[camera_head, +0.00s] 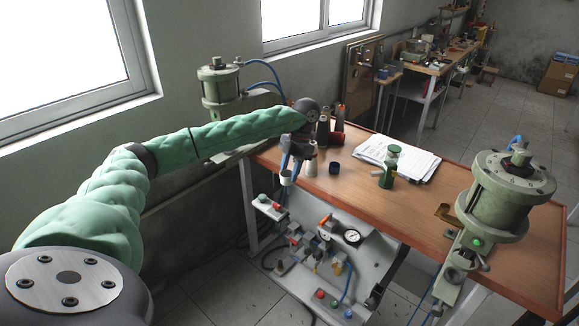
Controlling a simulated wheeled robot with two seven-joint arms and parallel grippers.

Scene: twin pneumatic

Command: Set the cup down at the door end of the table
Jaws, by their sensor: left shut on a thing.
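My left arm reaches in from the left to the near left end of the brown table (380,195). My right gripper is not in view.
Bare tabletop lies along the front middle.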

